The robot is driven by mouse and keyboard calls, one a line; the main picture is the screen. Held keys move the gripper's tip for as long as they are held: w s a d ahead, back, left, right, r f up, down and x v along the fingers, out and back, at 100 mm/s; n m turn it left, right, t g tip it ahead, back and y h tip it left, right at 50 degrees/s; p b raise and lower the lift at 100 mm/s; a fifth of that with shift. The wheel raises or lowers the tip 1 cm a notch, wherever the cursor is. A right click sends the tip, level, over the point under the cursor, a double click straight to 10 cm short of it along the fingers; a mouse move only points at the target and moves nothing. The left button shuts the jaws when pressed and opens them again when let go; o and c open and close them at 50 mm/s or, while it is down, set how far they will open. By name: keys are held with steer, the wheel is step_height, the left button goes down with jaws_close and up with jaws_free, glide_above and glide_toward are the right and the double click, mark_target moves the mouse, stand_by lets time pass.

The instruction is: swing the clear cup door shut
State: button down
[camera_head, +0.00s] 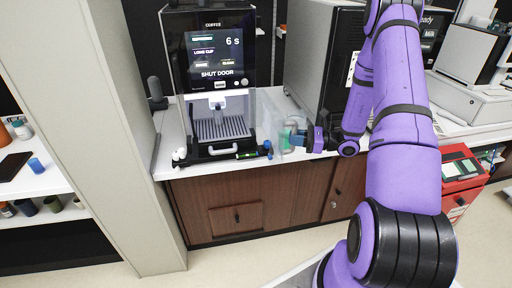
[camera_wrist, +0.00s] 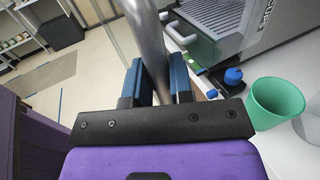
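The coffee machine (camera_head: 213,75) stands on the white counter, its screen reading SHUT DOOR. Its clear cup door (camera_head: 266,108) stands swung open to the right of the cup bay, faint against the counter. My gripper (camera_head: 295,138) is at the door's outer edge. In the wrist view, a grey metal bar, the door handle (camera_wrist: 149,40), runs between the blue fingers of my gripper (camera_wrist: 157,82). The fingers appear to press on it from both sides. The drip grille (camera_head: 222,128) is exposed and shows no cup on it.
A green cup (camera_wrist: 274,101) and a clear cup (camera_wrist: 308,124) stand on the counter close to my gripper. A small blue-capped item (camera_wrist: 232,77) is near the machine's base. A dark appliance (camera_head: 318,60) stands to the right. Open floor lies in front of the counter.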

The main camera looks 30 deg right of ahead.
mark_target(280, 143)
steer(key=shift+s+a, duration=0.15)
steer(key=shift+a, duration=3)
steer(key=shift+a, duration=0.1)
steer(key=shift+a, duration=0.65)
steer(key=w+a, duration=0.2)
steer(key=a, duration=0.5)
steer(key=shift+w, duration=0.15)
steer(key=c, duration=0.9)
jaws_free()
steer(key=shift+d, duration=0.1)
